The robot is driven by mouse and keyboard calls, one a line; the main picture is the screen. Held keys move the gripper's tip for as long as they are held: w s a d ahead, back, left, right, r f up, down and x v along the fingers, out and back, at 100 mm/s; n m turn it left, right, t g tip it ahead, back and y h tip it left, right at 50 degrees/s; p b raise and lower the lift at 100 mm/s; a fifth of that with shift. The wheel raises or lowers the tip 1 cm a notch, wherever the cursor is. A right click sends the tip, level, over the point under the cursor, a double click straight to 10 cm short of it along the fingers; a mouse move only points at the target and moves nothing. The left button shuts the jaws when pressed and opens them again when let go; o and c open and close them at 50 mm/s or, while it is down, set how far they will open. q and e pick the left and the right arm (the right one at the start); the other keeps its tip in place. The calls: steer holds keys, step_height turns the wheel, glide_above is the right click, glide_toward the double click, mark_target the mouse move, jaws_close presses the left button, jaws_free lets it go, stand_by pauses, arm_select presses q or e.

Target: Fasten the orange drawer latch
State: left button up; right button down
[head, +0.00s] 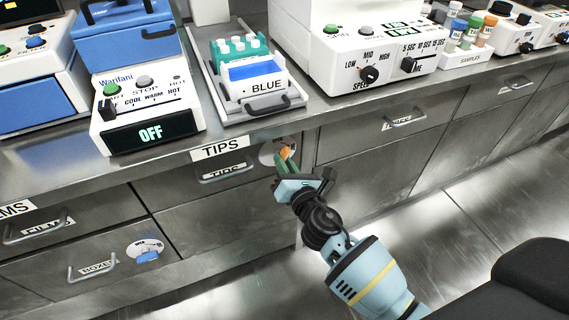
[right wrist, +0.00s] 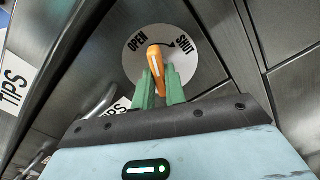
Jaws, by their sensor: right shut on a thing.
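The orange latch (right wrist: 156,70) is a small lever on a round pale plate (right wrist: 186,67) marked OPEN on the left and SHUT on the right, with a curved arrow toward SHUT. In the head view the orange latch (head: 285,153) is at the right end of the TIPS drawer (head: 190,182), partly hidden by my gripper. My right gripper (right wrist: 160,84) has its green fingers on both sides of the lever and is shut on it. The right gripper also shows in the head view (head: 287,163). My left gripper is not in view.
The TIPS handle (head: 228,172) is just left of the latch. A blue latch (head: 147,256) sits on the BOXES drawer at lower left. The counter above holds a blue tip rack (head: 252,83) and several instruments.

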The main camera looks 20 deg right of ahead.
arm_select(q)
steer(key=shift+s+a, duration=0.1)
arm_select(e)
steer(key=shift+m, duration=6.1)
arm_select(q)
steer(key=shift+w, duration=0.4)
arm_select(e)
steer(key=c, duration=1.5)
jaws_free()
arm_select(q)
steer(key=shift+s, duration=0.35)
arm_select(e)
steer(key=shift+o, duration=0.3)
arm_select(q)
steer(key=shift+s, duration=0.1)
arm_select(e)
steer(key=shift+s, duration=0.1)
